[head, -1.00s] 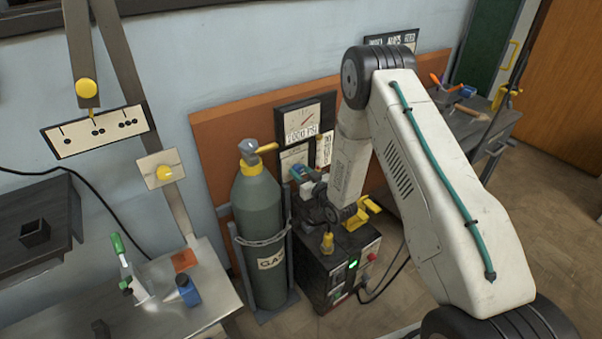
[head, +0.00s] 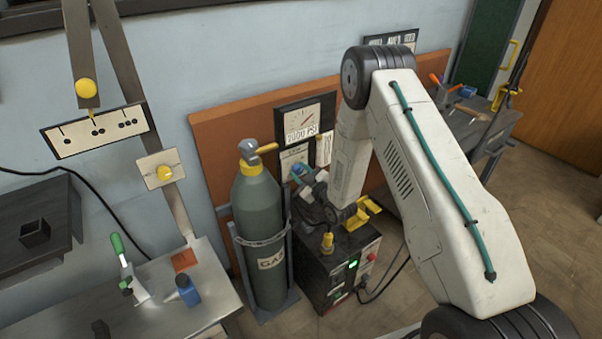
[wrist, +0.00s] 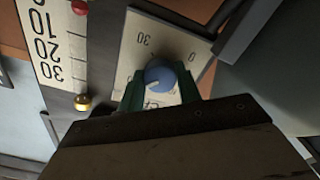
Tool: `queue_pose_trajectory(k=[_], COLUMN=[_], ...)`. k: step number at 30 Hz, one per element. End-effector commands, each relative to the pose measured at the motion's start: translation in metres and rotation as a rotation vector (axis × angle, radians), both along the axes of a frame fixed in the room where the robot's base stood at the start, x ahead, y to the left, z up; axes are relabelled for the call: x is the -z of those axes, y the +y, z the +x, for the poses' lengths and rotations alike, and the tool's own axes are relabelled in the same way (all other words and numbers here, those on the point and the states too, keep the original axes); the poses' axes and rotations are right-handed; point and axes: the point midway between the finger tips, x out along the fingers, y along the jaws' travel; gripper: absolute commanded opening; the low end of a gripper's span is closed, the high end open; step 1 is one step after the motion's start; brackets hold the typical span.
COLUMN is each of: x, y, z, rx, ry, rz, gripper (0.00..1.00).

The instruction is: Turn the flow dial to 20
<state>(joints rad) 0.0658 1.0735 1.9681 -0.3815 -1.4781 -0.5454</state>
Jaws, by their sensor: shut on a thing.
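The flow dial is a blue round knob (wrist: 160,76) on a pale plate (wrist: 138,58). In the wrist view the plate reads upside down, with 30 above the knob and 0 to the right. A light mark on the knob points down-left in this view. My gripper (wrist: 160,90) is shut on the knob, with green pads on both sides. Its body hides the plate's lower part. In the head view my gripper (head: 307,184) is at the panel right of the gas cylinder, and the knob is small and partly hidden.
A scale strip (wrist: 45,45) marked 10, 20 and 30 stands beside the dial, with a red ball (wrist: 79,7) near its 10 end and a brass knob (wrist: 82,102) near 30. The green gas cylinder (head: 258,230) stands close left. A dark welder box (head: 335,270) sits below my gripper.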

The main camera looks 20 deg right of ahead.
Motion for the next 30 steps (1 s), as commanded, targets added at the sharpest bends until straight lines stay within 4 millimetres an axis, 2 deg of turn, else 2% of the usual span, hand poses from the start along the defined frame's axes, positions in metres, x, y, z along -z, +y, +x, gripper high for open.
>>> queue_pose_trajectory(k=[12,13,15,25,30], x=[0.000,0.000,0.000,0.000,0.001], y=[0.000,0.000,0.000,-0.001,-0.009], z=[0.000,0.000,0.000,-0.003,-0.025], rx=[0.001,0.001,0.001,0.001,0.002], ry=[-0.001,-0.001,-0.001,-0.001,0.001], rz=[-0.006,-0.005,-0.005,-0.005,-0.005], gripper=[0.11,0.39,0.56,0.56,0.56])
